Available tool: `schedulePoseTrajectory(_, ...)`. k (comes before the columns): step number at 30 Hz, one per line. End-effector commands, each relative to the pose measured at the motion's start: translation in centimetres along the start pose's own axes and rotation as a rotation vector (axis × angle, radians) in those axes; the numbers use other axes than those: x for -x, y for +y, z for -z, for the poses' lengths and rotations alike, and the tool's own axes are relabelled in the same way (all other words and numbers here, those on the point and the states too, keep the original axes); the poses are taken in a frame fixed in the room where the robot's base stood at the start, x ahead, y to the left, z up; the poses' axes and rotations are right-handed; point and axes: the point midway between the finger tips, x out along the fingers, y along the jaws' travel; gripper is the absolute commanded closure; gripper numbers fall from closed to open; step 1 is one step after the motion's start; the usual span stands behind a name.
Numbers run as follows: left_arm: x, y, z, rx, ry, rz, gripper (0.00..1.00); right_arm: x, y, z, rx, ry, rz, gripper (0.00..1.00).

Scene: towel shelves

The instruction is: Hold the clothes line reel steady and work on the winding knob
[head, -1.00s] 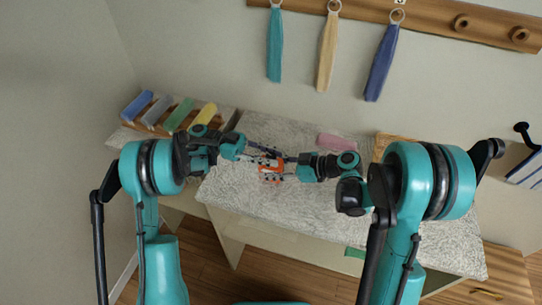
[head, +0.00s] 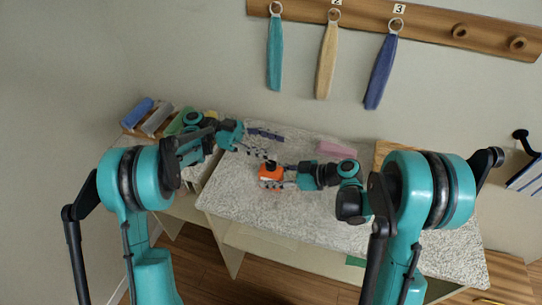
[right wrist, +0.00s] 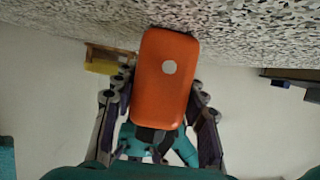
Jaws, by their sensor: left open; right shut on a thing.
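The clothes line reel is an orange box (head: 269,176) with a dark part on top, near the left end of the speckled counter. My right gripper (head: 279,181) is shut on it from the right. In the right wrist view the orange reel (right wrist: 165,72) fills the middle, with a pale round spot on its face and the right gripper's fingers (right wrist: 157,122) on both sides. A dark part sticks out at its lower end; I cannot tell if this is the winding knob. My left gripper (head: 262,153) is open and empty, above and left of the reel, apart from it.
A dark blue item (head: 265,134) lies behind the left gripper on the speckled counter (head: 310,208). A pink towel (head: 338,148) lies at the back. Rolled towels (head: 158,118) sit on a rack at left. Towels hang from a peg rail (head: 430,27). The counter's front middle is clear.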

Motion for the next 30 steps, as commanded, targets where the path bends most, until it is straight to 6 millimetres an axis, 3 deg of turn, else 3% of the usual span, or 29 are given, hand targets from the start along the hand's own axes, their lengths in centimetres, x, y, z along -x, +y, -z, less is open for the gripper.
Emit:
schedulePoseTrajectory(6, 0.0, 0.0, 1.5, 0.000, 0.000, 0.000, 0.50, 0.0, 0.0, 0.0, 0.000, 0.000, -0.001, 0.90)
schedulePoseTrajectory(16, 0.5, 0.1, 1.1, 0.000, 0.000, 0.015, 0.50, 0.0, 0.0, 0.0, 0.000, 0.000, -0.001, 0.90)
schedulePoseTrajectory(25, 8.2, 2.8, -5.9, 0.002, 0.001, 0.274, 0.50, 0.0, 0.0, 0.0, 0.000, 0.000, 0.000, 0.90)
schedulePoseTrajectory(30, 10.6, 4.4, -8.3, 0.003, 0.001, 0.376, 0.50, 0.0, 0.0, 0.0, 0.000, 0.000, 0.000, 0.90)
